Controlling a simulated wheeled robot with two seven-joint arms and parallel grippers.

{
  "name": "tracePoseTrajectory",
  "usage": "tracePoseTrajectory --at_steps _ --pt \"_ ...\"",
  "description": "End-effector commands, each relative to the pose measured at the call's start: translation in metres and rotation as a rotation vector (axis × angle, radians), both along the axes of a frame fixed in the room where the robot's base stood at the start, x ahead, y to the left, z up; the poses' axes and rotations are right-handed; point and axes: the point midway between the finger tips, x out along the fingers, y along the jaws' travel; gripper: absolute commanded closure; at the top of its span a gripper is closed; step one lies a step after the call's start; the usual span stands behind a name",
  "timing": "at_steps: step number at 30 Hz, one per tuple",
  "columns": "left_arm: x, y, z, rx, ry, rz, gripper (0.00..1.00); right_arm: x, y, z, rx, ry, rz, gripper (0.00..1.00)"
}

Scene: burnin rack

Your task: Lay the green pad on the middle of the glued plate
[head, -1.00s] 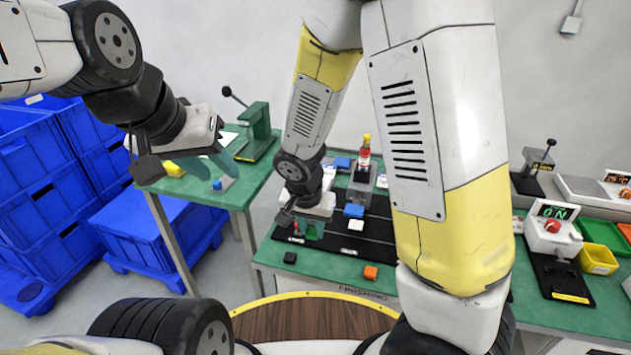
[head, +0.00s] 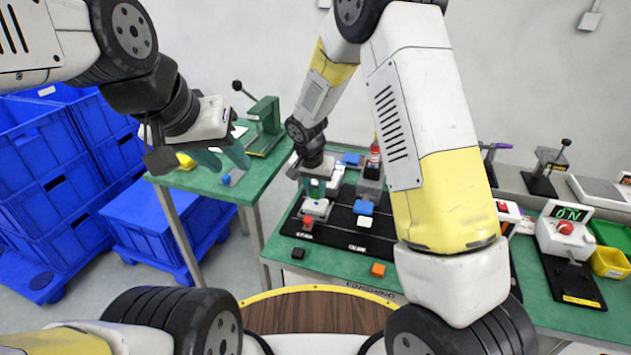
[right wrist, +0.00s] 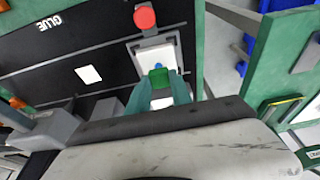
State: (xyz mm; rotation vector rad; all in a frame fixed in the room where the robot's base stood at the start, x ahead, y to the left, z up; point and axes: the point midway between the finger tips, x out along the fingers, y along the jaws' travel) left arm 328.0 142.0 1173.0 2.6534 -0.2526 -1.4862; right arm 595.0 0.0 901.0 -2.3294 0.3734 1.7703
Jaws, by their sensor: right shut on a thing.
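My right gripper (head: 318,187) is over the grey fixture with a red button (head: 308,222) near the left front of the black board. In the right wrist view its fingers (right wrist: 160,92) are shut on the small green pad (right wrist: 158,76). Behind the pad is a pale plate (right wrist: 146,58) in the fixture, with a bit of blue showing; the pad and fingers hide part of it. I cannot tell whether the pad touches the plate. My left gripper (head: 222,162) is open and empty above the left table.
A blue block (head: 364,207) and a white square (head: 365,222) lie right of the fixture. A black block (head: 298,253) and an orange block (head: 378,269) are at the front edge. A grey stand (head: 370,185) is behind. A green press (head: 265,125) stands on the left table.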

Motion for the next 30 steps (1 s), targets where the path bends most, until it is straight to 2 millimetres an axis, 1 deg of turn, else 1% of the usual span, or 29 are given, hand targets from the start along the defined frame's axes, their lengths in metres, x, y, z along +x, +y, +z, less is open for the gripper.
tracePoseTrajectory --at_steps 1,4,15,16,18,19,27,30 --pt "0.000 0.000 0.000 0.000 0.000 0.000 0.64 -0.001 -0.001 -0.009 -0.002 0.005 0.001 1.00" --pt "0.000 0.000 0.000 0.000 0.000 0.000 0.64 -0.001 0.000 -0.021 -0.002 0.003 0.001 1.00" --pt "0.000 0.000 0.000 0.000 0.000 0.000 0.64 -0.001 0.000 -0.026 -0.001 0.001 0.001 1.00" --pt "0.000 0.000 0.000 0.000 0.000 0.000 0.64 -0.001 0.000 -0.025 0.000 0.001 0.000 0.70" --pt "0.000 0.000 0.000 0.000 0.000 0.000 0.64 -0.001 0.000 -0.025 0.000 0.001 0.000 0.57" --pt "0.000 0.000 0.000 0.000 0.000 0.000 0.64 -0.001 0.000 -0.025 0.000 0.001 0.000 0.53" --pt "0.000 0.000 0.000 0.000 0.000 0.000 0.64 -0.001 0.000 -0.025 0.000 0.001 0.000 0.53" --pt "0.000 0.000 0.000 0.000 0.000 0.000 0.64 0.000 0.000 -0.021 0.001 0.000 -0.001 0.53"
